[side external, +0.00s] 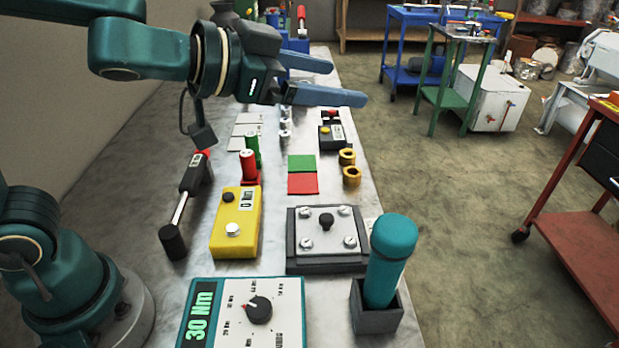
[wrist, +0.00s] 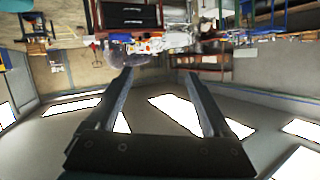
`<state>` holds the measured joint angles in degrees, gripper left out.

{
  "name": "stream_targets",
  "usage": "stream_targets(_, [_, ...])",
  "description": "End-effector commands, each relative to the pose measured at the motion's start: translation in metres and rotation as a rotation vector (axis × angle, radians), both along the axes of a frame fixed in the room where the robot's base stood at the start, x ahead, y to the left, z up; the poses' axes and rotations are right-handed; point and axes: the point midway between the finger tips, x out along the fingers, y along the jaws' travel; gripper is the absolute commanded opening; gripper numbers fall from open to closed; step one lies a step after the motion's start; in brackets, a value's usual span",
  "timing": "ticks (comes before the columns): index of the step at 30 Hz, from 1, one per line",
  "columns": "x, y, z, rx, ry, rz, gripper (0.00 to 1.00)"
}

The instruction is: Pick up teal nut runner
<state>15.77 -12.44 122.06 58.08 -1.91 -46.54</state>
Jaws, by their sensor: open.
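The teal nut runner (side external: 386,262) stands upright with a slight tilt in a grey square holder (side external: 376,311) at the front right of the bench in the side view. Its lower end is hidden inside the holder. My gripper (side external: 348,82) is open and empty, high over the far part of the bench, well apart from the nut runner. Its two blue-grey fingers point to the right. In the wrist view my gripper (wrist: 157,80) also shows its fingers spread with nothing between them. The nut runner does not show in the wrist view.
A torque controller (side external: 278,325) reading 30 Nm lies left of the holder. Behind are a plate with screws (side external: 328,256), a yellow button box (side external: 236,222) and a black-handled tool (side external: 184,205). Green (side external: 301,164) and red squares (side external: 302,184) lie mid-bench. The bench's right edge is close to the holder.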

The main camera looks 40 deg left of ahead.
Motion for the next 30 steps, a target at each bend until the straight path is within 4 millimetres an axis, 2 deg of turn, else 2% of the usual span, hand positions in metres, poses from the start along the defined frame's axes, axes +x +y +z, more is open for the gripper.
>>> stream_targets(1, [-0.001, -0.021, -0.006, -0.01, 0.0, -0.093, 0.84])
stream_targets(6, [-0.019, -0.074, -0.022, -0.053, 0.033, -0.353, 0.84])
stream_targets(9, [-0.035, -0.097, -0.033, -0.073, 0.077, -0.483, 0.84])
stream_targets(14, [-0.065, -0.124, -0.052, -0.098, 0.169, -0.67, 0.84])
stream_targets(23, [-0.066, -0.124, -0.085, -0.102, 0.178, -0.672, 0.84])
stream_targets(30, [-0.066, -0.124, -0.128, -0.105, 0.189, -0.671, 0.84])
